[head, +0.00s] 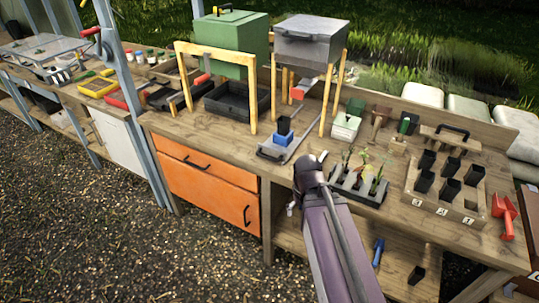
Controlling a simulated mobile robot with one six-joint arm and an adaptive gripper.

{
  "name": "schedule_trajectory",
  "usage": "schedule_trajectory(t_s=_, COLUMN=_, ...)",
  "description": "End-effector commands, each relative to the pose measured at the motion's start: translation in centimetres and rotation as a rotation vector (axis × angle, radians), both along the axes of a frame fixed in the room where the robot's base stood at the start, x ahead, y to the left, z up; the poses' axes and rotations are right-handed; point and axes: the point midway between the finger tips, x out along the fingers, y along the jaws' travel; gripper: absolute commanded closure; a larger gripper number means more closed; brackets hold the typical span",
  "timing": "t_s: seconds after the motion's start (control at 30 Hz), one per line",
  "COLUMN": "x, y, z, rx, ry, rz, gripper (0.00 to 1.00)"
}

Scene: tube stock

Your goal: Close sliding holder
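A grey sliding holder (270,153) lies on the wooden bench, with a dark handle at its front end. It sticks out toward the bench's front edge from below a grey lidded hopper (310,42) on wooden legs. A dark pot with a blue part (284,127) stands on the holder. My purple arm rises from the bottom of the head view and ends in a dark joint just right of the holder's front. I cannot make out my gripper's fingers; they seem hidden behind the arm.
A seedling tray (345,191) stands right of my arm, near a wooden pot rack (440,211) and a red scoop (505,213). A black tray (238,105) and a green box (232,40) are at the left. Orange drawers (210,189) sit below the bench.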

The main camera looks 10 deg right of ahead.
Motion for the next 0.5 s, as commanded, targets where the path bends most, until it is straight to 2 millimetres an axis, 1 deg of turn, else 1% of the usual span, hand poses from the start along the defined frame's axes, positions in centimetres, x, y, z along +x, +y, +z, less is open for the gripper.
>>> schedule_trajectory(t_s=0.03, x=0.1, y=0.0, z=-0.1, rx=-0.003, ry=-0.002, rz=0.006, gripper=0.39)
schedule_trajectory(t_s=0.07, x=0.2, y=0.0, z=-0.1, rx=-0.005, ry=-0.003, rz=0.013, gripper=0.48)
schedule_trajectory(t_s=0.1, x=0.4, y=0.0, z=-0.2, rx=-0.01, ry=-0.006, rz=0.025, gripper=0.59)
schedule_trajectory(t_s=0.13, x=0.6, y=0.1, z=-0.2, rx=-0.016, ry=-0.009, rz=0.038, gripper=0.68)
schedule_trajectory(t_s=0.17, x=0.8, y=0.1, z=-0.3, rx=-0.023, ry=-0.013, rz=0.055, gripper=0.77)
schedule_trajectory(t_s=0.2, x=1.2, y=0.2, z=-0.4, rx=-0.035, ry=-0.018, rz=0.082, gripper=0.89)
schedule_trajectory(t_s=0.23, x=1.5, y=0.2, z=-0.5, rx=-0.045, ry=-0.022, rz=0.107, gripper=0.98)
schedule_trajectory(t_s=0.27, x=1.9, y=0.3, z=-0.6, rx=-0.057, ry=-0.027, rz=0.134, gripper=1.0)
schedule_trajectory(t_s=0.37, x=3.5, y=0.4, z=-1.0, rx=-0.112, ry=-0.047, rz=0.253, gripper=1.0)
schedule_trajectory(t_s=0.5, x=6.4, y=0.7, z=-1.5, rx=-0.214, ry=-0.071, rz=0.472, gripper=1.0)
